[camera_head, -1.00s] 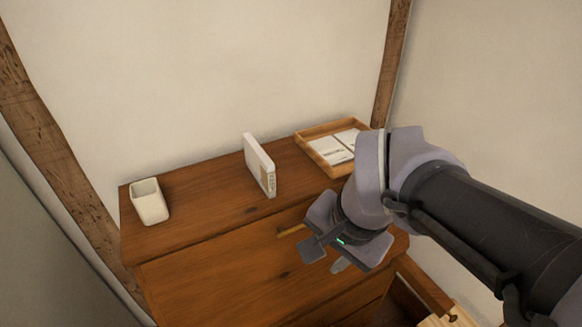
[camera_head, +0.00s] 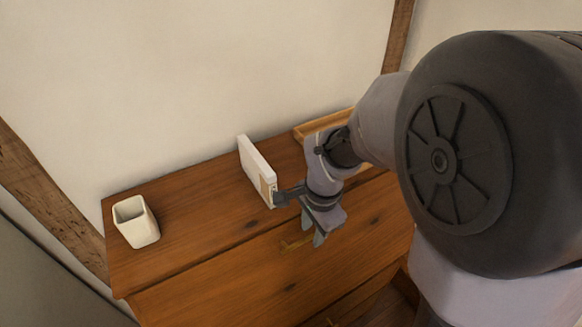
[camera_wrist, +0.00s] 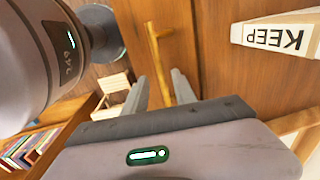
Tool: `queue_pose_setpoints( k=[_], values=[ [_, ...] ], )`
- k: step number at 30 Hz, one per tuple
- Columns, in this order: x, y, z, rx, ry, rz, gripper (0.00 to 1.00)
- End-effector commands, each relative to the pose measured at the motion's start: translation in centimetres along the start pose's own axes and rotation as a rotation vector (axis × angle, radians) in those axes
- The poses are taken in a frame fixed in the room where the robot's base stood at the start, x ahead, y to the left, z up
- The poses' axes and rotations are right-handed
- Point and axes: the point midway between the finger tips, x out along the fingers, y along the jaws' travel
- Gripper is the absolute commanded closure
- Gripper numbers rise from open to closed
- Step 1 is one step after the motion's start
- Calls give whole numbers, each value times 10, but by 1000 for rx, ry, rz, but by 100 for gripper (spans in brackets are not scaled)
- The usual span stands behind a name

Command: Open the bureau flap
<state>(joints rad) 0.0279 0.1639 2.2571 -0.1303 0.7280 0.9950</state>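The wooden bureau (camera_head: 190,222) stands against the wall. I cannot see contact with the handle.
On the bureau top stand a white cup (camera_head: 136,224), a white upright box (camera_head: 257,170) close beside my wrist, and a wooden tray (camera_head: 312,128) partly hidden by my arm. The box reads "KEEP" in the wrist view (camera_wrist: 276,38). Books (camera_wrist: 22,150) show at lower left there.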

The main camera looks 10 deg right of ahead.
Motion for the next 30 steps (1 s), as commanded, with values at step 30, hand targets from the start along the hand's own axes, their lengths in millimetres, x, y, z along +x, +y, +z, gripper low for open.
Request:
queue_pose_setpoints(
  k=[30],
  values=[
    [12, 0, 0, 0, 0, -2, 100]
  ],
)
